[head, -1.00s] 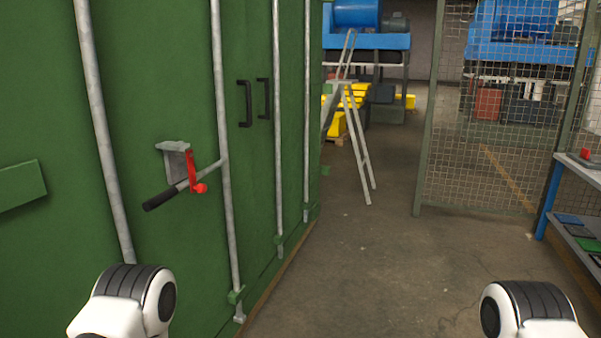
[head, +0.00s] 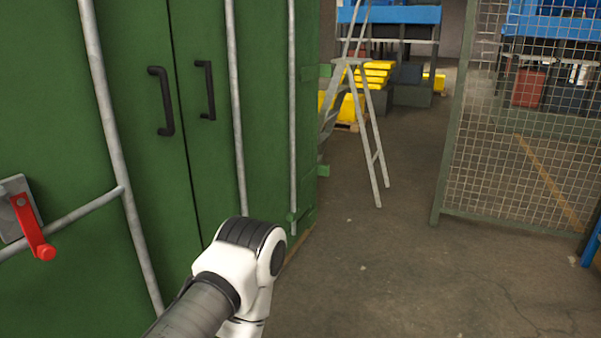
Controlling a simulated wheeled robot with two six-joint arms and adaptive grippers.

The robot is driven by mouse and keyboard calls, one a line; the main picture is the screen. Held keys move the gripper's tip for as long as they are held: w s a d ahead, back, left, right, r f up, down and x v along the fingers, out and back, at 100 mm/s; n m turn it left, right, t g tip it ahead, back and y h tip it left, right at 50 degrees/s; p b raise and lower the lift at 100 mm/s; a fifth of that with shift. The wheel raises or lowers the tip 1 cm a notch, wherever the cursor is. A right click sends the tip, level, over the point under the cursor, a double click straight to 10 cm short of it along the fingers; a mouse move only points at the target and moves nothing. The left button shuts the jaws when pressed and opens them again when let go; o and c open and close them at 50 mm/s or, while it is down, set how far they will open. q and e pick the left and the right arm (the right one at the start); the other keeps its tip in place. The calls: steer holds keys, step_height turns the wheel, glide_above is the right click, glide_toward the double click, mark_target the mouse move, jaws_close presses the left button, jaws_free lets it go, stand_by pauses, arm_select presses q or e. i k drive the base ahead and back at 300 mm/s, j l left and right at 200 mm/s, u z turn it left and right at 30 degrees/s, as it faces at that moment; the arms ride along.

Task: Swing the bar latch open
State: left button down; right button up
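The bar latch is on the green container doors at the left. Its grey handle bar (head: 85,217) runs from a vertical lock rod (head: 135,228) down to the left and out of the picture, so its grip end is hidden. A red catch (head: 33,228) hangs from a grey bracket (head: 8,200) and lies across the bar at the left edge. One of my arms, a white joint and grey link, shows at the lower middle, in front of the doors. Neither of my grippers is in view.
Two black door handles (head: 163,101) are on the green doors (head: 60,120). A stepladder (head: 372,130) stands beyond the container's end. A wire mesh fence panel (head: 520,130) stands at the right. The concrete floor (head: 370,270) between is clear.

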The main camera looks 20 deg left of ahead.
mark_target(21, 205)
steer(key=i+l+u, duration=0.1)
steer(key=i+u, duration=0.2)
steer(key=u, duration=0.15)
steer(key=i+l+u, duration=0.15)
steer(key=i+u, duration=0.25)
steer(key=i+l+u, duration=0.2)
steer(key=u, duration=0.25)
steer(key=i+l+u, duration=0.2)
steer(key=l+u, duration=0.2)
steer(key=i+l+u, duration=0.15)
steer(key=l+u, duration=0.3)
